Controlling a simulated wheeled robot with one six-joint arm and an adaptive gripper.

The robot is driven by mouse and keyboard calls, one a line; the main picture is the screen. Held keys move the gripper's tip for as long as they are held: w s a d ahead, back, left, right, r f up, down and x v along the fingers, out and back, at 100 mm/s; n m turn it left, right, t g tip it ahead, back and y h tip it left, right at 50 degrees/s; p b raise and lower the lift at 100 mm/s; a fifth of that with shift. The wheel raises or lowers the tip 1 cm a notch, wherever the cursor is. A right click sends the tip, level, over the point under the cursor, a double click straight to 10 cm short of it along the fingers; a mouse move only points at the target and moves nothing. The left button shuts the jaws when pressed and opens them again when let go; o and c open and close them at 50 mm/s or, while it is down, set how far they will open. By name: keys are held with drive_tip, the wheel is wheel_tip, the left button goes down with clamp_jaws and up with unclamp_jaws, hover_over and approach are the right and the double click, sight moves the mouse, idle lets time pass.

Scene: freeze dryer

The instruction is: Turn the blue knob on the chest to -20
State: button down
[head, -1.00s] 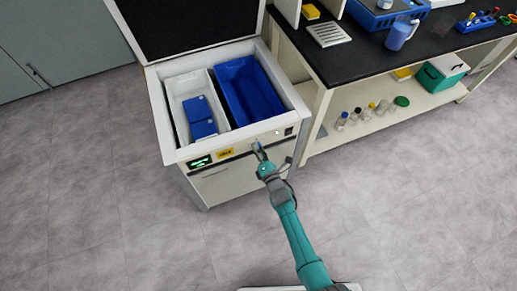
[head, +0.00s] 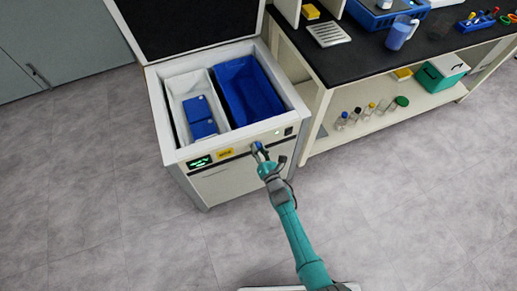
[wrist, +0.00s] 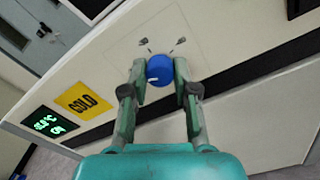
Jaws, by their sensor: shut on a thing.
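The blue knob (wrist: 160,69) is on the light front panel of the chest (head: 180,153). In the wrist view it sits between my two fingertips, with a white pointer mark on its face toward the lower left. My gripper (wrist: 160,78) is shut on the knob, one finger on each side. In the head view my gripper (head: 259,151) reaches the chest front and mostly hides the knob. A green lit display (wrist: 49,121) shows at the left of the panel; its digits are too small to read surely.
The chest lid (head: 190,22) stands open; a white bin (head: 185,88) and a blue bin (head: 250,90) are inside. A yellow COLD label (wrist: 83,102) is beside the display. A black-topped bench (head: 375,60) stands close at right. The floor in front is clear.

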drive_tip(key=c, duration=0.9)
unclamp_jaws()
drive_tip(key=v, duration=1.2)
drive_tip(key=shift+a, duration=0.1)
